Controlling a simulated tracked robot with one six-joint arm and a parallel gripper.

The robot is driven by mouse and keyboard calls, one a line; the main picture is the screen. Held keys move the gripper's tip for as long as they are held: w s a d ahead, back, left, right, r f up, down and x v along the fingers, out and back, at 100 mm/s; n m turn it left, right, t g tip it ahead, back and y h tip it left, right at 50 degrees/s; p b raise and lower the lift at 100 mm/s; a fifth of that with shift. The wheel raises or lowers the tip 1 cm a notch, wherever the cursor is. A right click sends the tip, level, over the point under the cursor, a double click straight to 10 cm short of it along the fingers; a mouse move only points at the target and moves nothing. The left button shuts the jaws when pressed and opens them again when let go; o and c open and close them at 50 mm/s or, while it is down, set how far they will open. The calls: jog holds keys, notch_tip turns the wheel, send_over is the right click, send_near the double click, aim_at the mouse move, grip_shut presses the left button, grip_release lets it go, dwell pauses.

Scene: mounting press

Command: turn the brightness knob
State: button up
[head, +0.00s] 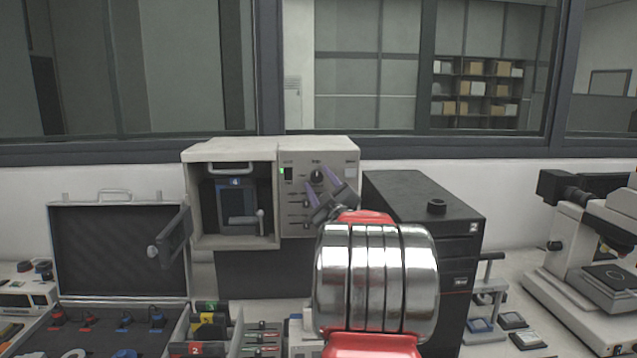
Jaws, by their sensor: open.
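A pale box-shaped machine (228,152) stands at the back middle of the bench, with a grey control panel on its right side. A round black knob (317,176) sits high on that panel; its label is too small to read. My gripper (319,178) is in front of the panel, its two purple fingers open and spread to either side of the knob in the picture. I cannot tell whether they touch it. My wrist and arm hide the lower right of the panel.
The machine's left compartment is open, with a blue-fronted unit (236,191) inside and its door (172,238) swung out. A black cabinet (425,205) stands close on the right. An open case (118,250) is at left. A microscope (600,255) stands at far right.

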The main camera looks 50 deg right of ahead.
jog(key=shift+w+d+r, duration=0.1)
jog(key=shift+w+d, duration=0.1)
jog(key=shift+w, duration=0.15)
jog(key=c, duration=1)
jog(key=shift+c, duration=0.2)
